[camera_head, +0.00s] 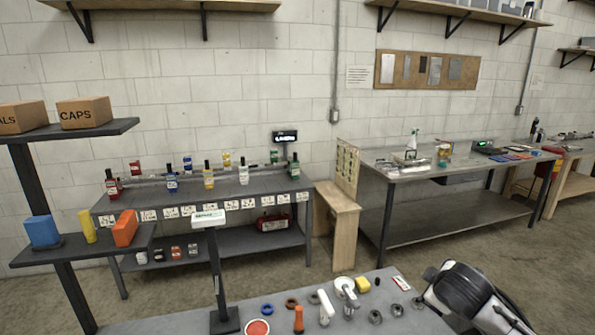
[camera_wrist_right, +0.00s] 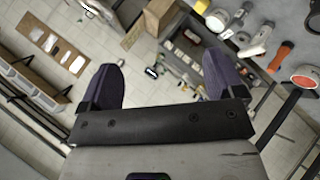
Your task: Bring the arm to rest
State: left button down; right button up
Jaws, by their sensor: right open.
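My right gripper (camera_wrist_right: 161,62) shows in the right wrist view with its two dark fingers spread wide apart and nothing between them. Past the fingers I see floor and benches at a distance. In the head view a white and black part of my right arm comes in at the lower right, beside the right end of the near grey table (camera_head: 180,324). Its fingers cannot be made out there. My left gripper is in neither view.
Shelves (camera_head: 80,130) rise at far left. Benches line the wall behind.

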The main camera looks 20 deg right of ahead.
jog(key=s+a+f+t+y, duration=0.2)
jog(key=s+a+f, duration=0.15)
jog(key=a, duration=0.45)
jog(key=s+a+f+t+y, duration=0.1)
jog(key=s+a+f, duration=0.2)
jog(key=s+a, duration=0.35)
jog(key=s+a+f+m+g+y, duration=0.2)
jog(key=s+a+f+g, duration=0.25)
jog(key=s+f, duration=0.85)
jog(key=s+a+f+m+g+y, duration=0.15)
jog(key=s+a+f+g, duration=0.3)
jog(key=s+f, duration=0.8)
pick_arm(q)
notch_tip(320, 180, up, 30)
jog(key=p, duration=2.9)
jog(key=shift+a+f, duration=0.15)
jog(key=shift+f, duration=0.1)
pick_arm(e)
notch_tip(320, 180, up, 32)
jog(key=s+t, duration=0.1)
jog(key=shift+a+f, duration=0.2)
jog(key=shift+a, duration=0.05)
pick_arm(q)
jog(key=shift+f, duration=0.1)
pick_arm(e)
jog(key=shift+h, duration=0.25)
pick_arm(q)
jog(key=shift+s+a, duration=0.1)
